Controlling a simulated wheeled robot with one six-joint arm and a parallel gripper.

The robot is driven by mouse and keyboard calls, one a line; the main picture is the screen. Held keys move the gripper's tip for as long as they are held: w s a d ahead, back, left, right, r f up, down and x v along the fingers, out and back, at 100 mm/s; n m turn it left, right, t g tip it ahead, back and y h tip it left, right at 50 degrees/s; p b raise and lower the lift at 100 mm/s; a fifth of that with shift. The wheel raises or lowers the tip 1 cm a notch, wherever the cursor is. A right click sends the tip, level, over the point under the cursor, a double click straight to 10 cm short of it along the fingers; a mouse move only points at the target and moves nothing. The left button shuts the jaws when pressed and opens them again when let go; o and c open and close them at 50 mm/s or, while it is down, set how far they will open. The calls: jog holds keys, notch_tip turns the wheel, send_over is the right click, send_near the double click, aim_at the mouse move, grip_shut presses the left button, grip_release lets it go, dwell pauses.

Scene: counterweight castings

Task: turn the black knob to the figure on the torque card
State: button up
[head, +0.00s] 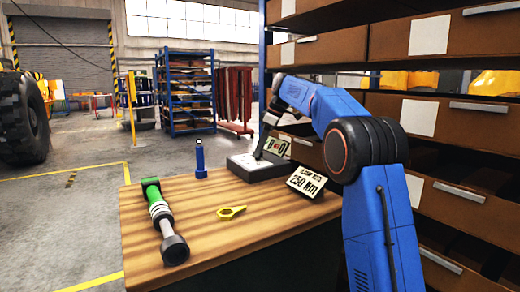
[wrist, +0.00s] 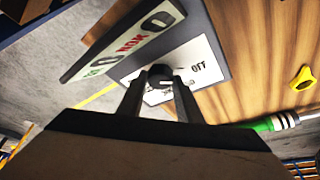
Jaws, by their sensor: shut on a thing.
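The black knob (wrist: 160,74) sits on a white dial plate (wrist: 205,72) in the wrist view, with "OFF" printed beside it. A white mark shows on the knob; the other dial figures are too small or covered to read. My gripper (wrist: 161,88) is shut on the knob, one finger on each side. In the head view my gripper (head: 262,153) reaches down to the grey box (head: 250,170), and the knob is hidden there. The torque card (head: 306,182) stands at the right of the table and reads "250 Nm" under a smaller line.
A display panel (head: 277,146) on the box shows zeros; red "NOK" appears in the wrist view. A green-handled torque tool (head: 160,218), a yellow wrench-like piece (head: 231,212) and a blue upright piece (head: 200,160) are on the wooden table (head: 285,215). Shelving (head: 440,100) stands close on the right.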

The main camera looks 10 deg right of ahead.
jog(key=shift+m, duration=0.3)
jog(key=m, duration=0.1)
jog(key=m+t+h, duration=0.1)
jog(key=m, duration=0.1)
jog(key=shift+s+a, duration=0.15)
jog(key=shift+s, duration=0.05)
jog(key=shift+a+m+t+h, duration=0.1)
jog(key=shift+m+t+h, duration=0.45)
jog(key=shift+m, duration=1.45)
jog(key=o, duration=1)
jog(key=shift+o, duration=0.2)
jog(key=shift+r, duration=0.1)
